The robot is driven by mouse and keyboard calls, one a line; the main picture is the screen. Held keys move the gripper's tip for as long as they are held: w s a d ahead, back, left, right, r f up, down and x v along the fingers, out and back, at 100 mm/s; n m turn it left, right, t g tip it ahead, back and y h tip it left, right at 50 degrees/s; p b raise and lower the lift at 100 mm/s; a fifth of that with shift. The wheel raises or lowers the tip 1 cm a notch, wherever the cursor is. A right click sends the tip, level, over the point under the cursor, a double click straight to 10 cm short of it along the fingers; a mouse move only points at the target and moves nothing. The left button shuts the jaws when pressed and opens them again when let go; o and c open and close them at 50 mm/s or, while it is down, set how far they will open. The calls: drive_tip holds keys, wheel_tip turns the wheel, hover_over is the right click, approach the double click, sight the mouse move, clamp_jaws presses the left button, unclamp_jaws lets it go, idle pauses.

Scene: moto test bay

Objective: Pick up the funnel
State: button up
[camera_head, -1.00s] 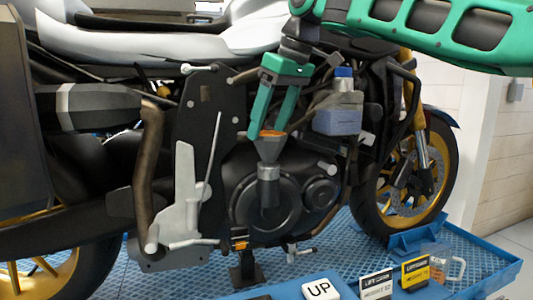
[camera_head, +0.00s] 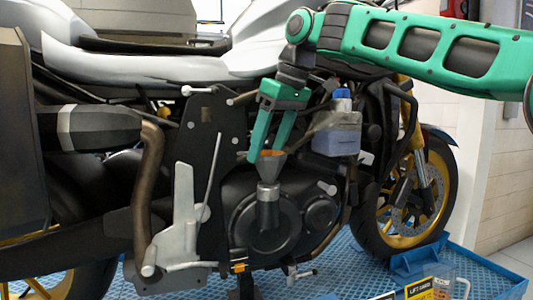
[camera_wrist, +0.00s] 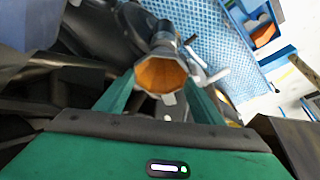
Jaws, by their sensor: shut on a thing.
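The funnel (camera_head: 268,166) is a grey cone with an orange inside, upright in front of the round engine cover. My gripper (camera_head: 265,156) comes down from above, with its green fingers on either side of the funnel's rim, shut on it. In the wrist view the funnel (camera_wrist: 161,74) shows its orange mouth between the two fingers (camera_wrist: 160,98). A grey cylindrical part shows under the cone in the head view; I cannot tell whether the funnel's lower end rests in anything.
A translucent bottle with a blue cap (camera_head: 336,137) is close to the right of my gripper. The motorcycle's silver bracket (camera_head: 183,218) and dark frame plate are to the left. A blue textured platform (camera_head: 340,268) lies below, with a yellow sign (camera_head: 418,289) at its front.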

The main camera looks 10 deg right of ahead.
drive_tip(key=s+a+r, duration=0.4)
drive_tip(key=s+r, duration=0.6)
drive_tip(key=r, duration=0.1)
drive_tip(key=shift+s+a, duration=0.25)
drive_tip(key=shift+s, duration=0.05)
idle(1.0)
idle(0.3)
